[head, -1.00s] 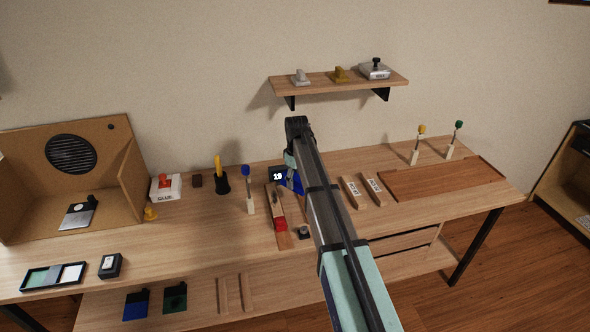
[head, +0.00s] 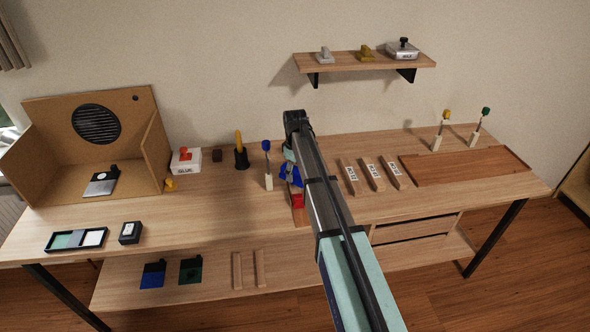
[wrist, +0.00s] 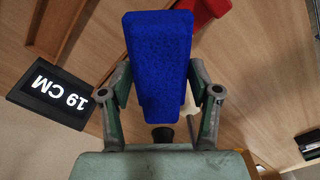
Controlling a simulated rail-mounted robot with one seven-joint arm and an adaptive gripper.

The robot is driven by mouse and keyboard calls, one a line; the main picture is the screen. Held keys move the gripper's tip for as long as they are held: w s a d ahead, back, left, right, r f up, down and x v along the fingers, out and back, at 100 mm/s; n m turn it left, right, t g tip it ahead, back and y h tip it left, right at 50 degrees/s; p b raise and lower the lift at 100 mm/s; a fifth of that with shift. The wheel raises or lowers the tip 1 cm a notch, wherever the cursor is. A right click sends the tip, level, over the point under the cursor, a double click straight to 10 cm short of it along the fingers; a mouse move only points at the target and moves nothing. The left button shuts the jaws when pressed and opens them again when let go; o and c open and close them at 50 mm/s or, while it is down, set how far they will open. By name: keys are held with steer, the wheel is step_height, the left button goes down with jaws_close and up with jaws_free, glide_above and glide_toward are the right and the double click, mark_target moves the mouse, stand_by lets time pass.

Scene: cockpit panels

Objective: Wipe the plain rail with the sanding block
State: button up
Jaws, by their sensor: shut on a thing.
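My gripper (wrist: 160,95) is shut on a blue block (wrist: 160,60) with a rough-looking face, which I take to be the sanding block. In the head view the blue block (head: 289,174) shows just left of my arm, above the middle of the bench. Three wooden strips with white labels, (head: 349,176), (head: 371,174) and (head: 392,173), lie right of my arm. Their labels are too small to read surely. Two unlabelled wooden strips, (head: 237,270) and (head: 259,268), are on the lower shelf. I cannot tell which is the plain rail.
A red piece (head: 297,201) is below the block, partly behind my arm. A display reading 19 CM (wrist: 54,95) is beside the gripper. A blue-topped stick (head: 267,165) stands close left.

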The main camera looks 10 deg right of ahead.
step_height(320, 180, down, 3)
steer(key=shift+r+b, duration=0.1)
steer(key=shift+b, duration=0.45)
steer(key=shift+w+f, duration=0.2)
steer(key=shift+w, duration=0.05)
steer(key=shift+w+f, duration=0.15)
steer(key=shift+w, duration=0.7)
steer(key=shift+c, duration=0.5)
steer(key=shift+w, duration=0.4)
steer(key=shift+w+d+b, duration=0.15)
steer(key=shift+w+b, duration=0.3)
steer(key=shift+w, duration=3.6)
steer(key=s+p, duration=0.1)
steer(key=s, duration=1)
steer(key=shift+s, duration=0.15)
steer(key=shift+r+p, duration=1.9)
steer(key=shift+r, duration=2.2)
steer(key=shift+f, duration=0.1)
